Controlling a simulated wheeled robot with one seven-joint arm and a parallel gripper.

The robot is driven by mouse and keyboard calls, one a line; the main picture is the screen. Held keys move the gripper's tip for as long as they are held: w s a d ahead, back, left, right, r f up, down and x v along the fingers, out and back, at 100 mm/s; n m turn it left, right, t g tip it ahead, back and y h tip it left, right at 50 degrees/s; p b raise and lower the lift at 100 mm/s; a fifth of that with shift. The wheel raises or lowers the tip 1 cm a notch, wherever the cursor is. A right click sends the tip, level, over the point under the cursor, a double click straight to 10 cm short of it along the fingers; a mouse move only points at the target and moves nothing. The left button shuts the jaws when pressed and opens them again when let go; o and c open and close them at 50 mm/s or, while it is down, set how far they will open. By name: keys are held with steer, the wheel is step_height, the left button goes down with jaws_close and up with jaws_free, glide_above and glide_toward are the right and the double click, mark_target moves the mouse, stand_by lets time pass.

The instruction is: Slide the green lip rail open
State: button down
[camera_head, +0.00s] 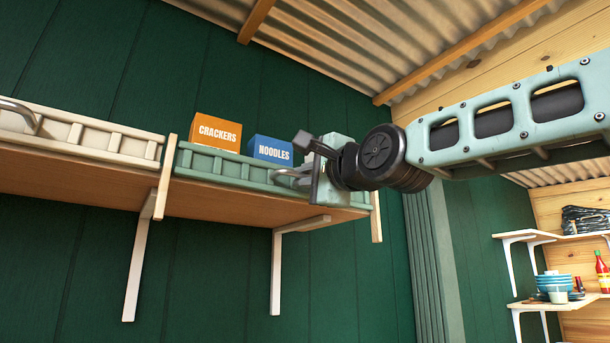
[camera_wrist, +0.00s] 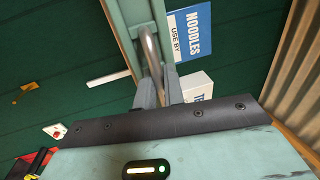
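The green lip rail (camera_head: 213,164) runs along the front of the shelf, right of a cream rail. It also shows in the wrist view (camera_wrist: 124,22). Its curved metal handle (camera_wrist: 149,45) stands out near the rail's right end. My gripper (camera_wrist: 160,80) is at this handle, with the bar between its two grey fingers, which look closed on it. In the head view my gripper (camera_head: 300,181) is at the right part of the rail, and the hand hides part of the rail and handle.
An orange CRACKERS box (camera_head: 216,131) and a blue NOODLES box (camera_head: 271,150) stand behind the green rail. A white box (camera_wrist: 196,86) shows beside the fingers. The cream rail (camera_head: 85,133) is at left. Wooden posts (camera_head: 165,177) and white brackets (camera_head: 138,262) bound the shelf.

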step_height(320, 180, down, 6)
steer(key=b, duration=0.7)
steer(key=shift+f+b, duration=0.2)
steer(key=shift+b, duration=0.15)
steer(key=c, duration=1.6)
jaws_free()
steer(key=shift+r, duration=0.1)
steer(key=shift+s, duration=0.1)
steer(key=b+v, duration=1.3)
steer(key=v, duration=0.4)
steer(key=shift+d+b, duration=0.15)
steer(key=shift+b, duration=0.15)
